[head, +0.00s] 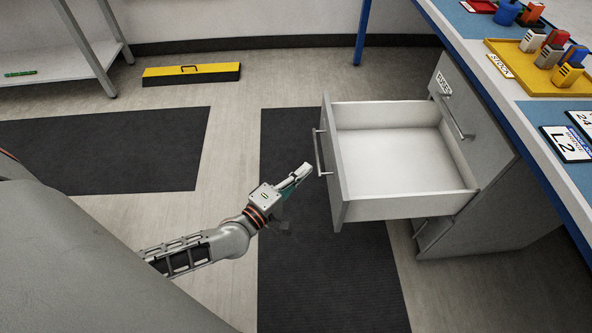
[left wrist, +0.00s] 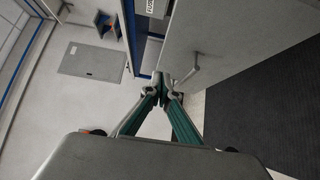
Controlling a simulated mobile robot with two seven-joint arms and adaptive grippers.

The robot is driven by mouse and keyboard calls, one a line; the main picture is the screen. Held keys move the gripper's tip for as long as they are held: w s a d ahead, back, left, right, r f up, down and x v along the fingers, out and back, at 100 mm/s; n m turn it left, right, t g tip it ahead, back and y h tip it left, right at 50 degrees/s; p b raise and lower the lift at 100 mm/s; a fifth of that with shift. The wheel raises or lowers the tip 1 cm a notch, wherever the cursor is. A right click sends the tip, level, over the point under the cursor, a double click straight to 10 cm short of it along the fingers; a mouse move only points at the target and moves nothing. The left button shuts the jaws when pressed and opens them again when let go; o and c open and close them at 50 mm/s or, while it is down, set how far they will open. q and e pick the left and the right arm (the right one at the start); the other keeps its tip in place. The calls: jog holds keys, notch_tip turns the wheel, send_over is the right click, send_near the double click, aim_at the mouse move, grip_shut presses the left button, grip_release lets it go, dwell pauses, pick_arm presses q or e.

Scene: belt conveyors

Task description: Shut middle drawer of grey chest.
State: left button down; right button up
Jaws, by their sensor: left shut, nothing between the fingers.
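The grey chest (head: 478,215) stands under the workbench at the right of the head view. Its middle drawer (head: 405,206) is pulled far out and looks empty. The drawer's bar handle (head: 318,152) is on the front panel, which faces left. My left gripper (head: 304,171) is shut and empty, with its fingertips just left of the drawer front near the handle. In the left wrist view the shut fingertips (left wrist: 164,80) are close to the drawer front (left wrist: 240,50) and its handle (left wrist: 190,70). I cannot tell whether they touch. My right gripper is not in view.
The labelled top drawer (head: 466,95) is shut. The workbench (head: 500,80) above holds a yellow tray (head: 516,58) and plates (head: 565,143). Dark mats (head: 300,270) lie on the floor. A yellow-topped box (head: 191,73) and a shelf (head: 55,65) stand at the back left.

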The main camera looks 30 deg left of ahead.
aim_at(335, 156)
pick_arm(q)
jog(key=w+d, duration=0.2)
jog(key=w, duration=0.1)
jog(key=w+d, duration=0.1)
jog(key=w, duration=0.1)
jog(key=shift+w+d+b, duration=0.25)
jog(key=shift+d+b, duration=0.05)
jog(key=shift+d, duration=0.2)
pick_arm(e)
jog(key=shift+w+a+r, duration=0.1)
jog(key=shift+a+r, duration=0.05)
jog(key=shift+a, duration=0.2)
pick_arm(q)
jog(key=shift+w+d, duration=0.15)
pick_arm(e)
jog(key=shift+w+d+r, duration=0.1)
